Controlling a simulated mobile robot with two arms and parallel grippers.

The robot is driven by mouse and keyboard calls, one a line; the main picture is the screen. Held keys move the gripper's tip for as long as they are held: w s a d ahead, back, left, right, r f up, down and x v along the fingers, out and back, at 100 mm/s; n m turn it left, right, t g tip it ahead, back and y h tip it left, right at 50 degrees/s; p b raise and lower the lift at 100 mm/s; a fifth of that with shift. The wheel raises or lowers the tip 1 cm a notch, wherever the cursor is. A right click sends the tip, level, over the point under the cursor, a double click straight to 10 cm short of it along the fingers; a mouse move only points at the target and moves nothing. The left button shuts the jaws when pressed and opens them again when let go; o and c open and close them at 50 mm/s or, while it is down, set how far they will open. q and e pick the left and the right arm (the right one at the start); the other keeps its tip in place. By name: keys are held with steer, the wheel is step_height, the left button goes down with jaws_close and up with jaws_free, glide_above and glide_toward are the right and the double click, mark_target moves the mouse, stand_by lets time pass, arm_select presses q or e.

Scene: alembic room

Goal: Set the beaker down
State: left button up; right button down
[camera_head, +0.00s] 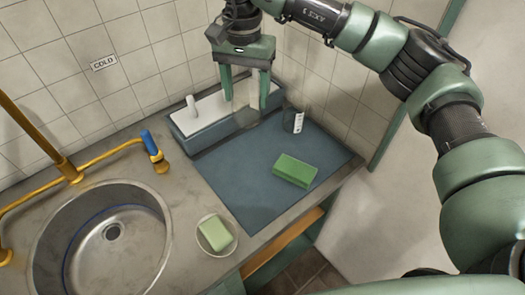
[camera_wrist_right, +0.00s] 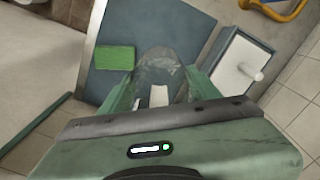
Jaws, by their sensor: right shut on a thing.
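My right gripper (camera_head: 247,98) hangs over the back of the counter, fingers pointing down, above the back edge of the blue-grey mat (camera_head: 237,180). It is shut on a clear glass beaker (camera_wrist_right: 157,68), which shows between the fingers in the right wrist view, with a pale patch near its lower end. In the head view the glass is hard to make out against the wall and the mat. I cannot tell whether its base touches the mat. My left gripper is out of view.
A green sponge (camera_head: 295,170) lies on the mat. A small dark container with a white label (camera_head: 293,121) stands at its back right. A grey box with a white lid (camera_head: 203,112) is at the left. A soap dish (camera_head: 208,246) and sink (camera_head: 100,245) lie nearer. The mat's front left is clear.

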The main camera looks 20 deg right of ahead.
step_height(320, 180, down, 18)
steer(key=p, duration=0.4)
steer(key=shift+r+p, duration=0.25)
steer(key=shift+p, duration=0.05)
steer(key=shift+f, duration=0.1)
steer(key=shift+f, duration=0.1)
steer(key=shift+c, duration=1.9)
jaws_free()
